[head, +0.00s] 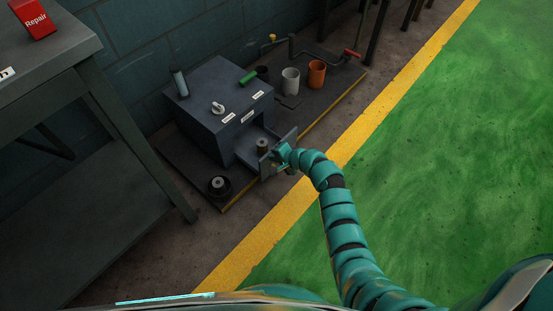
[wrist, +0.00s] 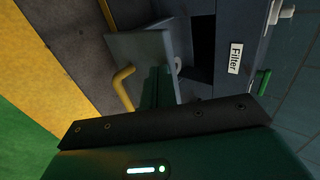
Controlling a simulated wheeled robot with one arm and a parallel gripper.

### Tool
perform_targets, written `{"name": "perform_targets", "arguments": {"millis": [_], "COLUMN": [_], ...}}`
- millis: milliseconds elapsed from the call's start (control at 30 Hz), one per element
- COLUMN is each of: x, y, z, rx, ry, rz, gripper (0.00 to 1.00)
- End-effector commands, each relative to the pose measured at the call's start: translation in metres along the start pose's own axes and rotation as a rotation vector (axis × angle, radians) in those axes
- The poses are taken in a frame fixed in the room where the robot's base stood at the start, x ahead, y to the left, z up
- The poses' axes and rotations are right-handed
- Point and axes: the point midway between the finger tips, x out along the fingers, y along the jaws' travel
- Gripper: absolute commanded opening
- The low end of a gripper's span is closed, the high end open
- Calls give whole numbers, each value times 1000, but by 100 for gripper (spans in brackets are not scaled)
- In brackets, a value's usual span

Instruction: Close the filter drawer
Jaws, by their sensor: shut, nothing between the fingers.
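The filter drawer (head: 243,153) stands pulled out of the grey-blue cabinet (head: 205,110), low on its front side. A small cylinder (head: 262,145) stands in the drawer. In the wrist view the drawer's flat grey front panel (wrist: 135,50) carries a yellow handle (wrist: 122,88), and the label "Filter" (wrist: 236,58) is on the cabinet beside the dark opening (wrist: 203,48). My gripper (head: 281,153) is shut and empty at the outer face of the drawer front. In the wrist view its teal fingers (wrist: 156,86) overlap the panel beside the handle; whether they touch is unclear.
The cabinet stands on a dark base plate (head: 180,170) with a yellow edge. White (head: 290,80) and orange (head: 316,73) cups and a red-handled crank (head: 352,53) are behind. A workbench (head: 50,50) is at left. Green floor (head: 450,150) at right is clear.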

Motion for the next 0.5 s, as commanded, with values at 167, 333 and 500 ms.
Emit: {"name": "perform_targets", "arguments": {"millis": [167,333,500], "x": [17,40,60], "y": [-21,-40,-56], "z": [0,0,0], "rx": [0,-1,-1], "ry": [-2,-1,-3], "rz": [-3,-3,0], "gripper": [0,0,0]}}
